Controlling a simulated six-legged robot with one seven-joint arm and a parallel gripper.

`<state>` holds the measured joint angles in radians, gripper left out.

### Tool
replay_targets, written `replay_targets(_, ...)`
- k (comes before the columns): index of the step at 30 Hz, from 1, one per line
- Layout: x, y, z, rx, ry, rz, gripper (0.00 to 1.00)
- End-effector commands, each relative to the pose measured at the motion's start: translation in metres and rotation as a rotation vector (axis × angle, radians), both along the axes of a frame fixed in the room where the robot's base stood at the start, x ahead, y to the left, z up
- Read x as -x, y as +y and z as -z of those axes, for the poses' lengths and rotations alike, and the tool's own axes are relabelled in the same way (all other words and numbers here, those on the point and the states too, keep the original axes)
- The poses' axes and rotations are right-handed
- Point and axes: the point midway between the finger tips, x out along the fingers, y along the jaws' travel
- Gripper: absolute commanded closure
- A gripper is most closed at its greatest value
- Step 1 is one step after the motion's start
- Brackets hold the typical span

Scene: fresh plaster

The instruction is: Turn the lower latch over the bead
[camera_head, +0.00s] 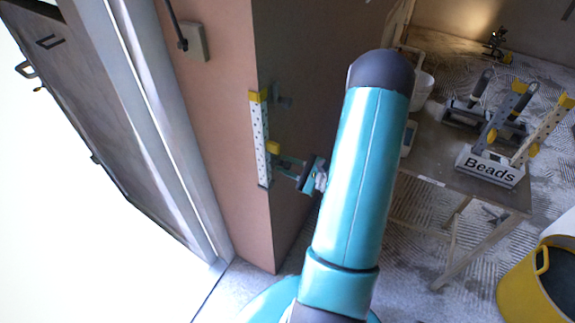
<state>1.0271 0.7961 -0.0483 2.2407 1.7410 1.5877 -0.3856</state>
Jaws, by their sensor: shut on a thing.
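The bead (261,140) is a pale perforated strip standing along the outer corner of the pink plaster wall. A yellow upper latch (258,96) lies across its top end. The yellow lower latch (273,147) sits at the bead's right edge, on the shaded face; the bead beside it looks uncovered. My gripper (282,163) comes in from the right at the lower latch and is shut on it, though the contact is small and partly hidden. My teal arm hides what is behind it.
A dark bracket (283,102) sticks out near the upper latch. A switch box (194,42) is on the wall. To the right, a work table (430,181) bears a white "Beads" box (490,167) and trowels. A yellow tub (523,290) stands at lower right.

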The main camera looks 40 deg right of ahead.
Motion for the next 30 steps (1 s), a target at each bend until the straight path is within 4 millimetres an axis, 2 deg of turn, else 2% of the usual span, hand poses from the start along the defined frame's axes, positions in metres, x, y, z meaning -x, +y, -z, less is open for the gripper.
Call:
replay_targets(18,0.0003,0.0003,0.0011,0.538,-0.189,0.000,0.98)
replay_targets(30,0.0004,0.0003,0.0015,0.744,-0.263,0.001,0.98)
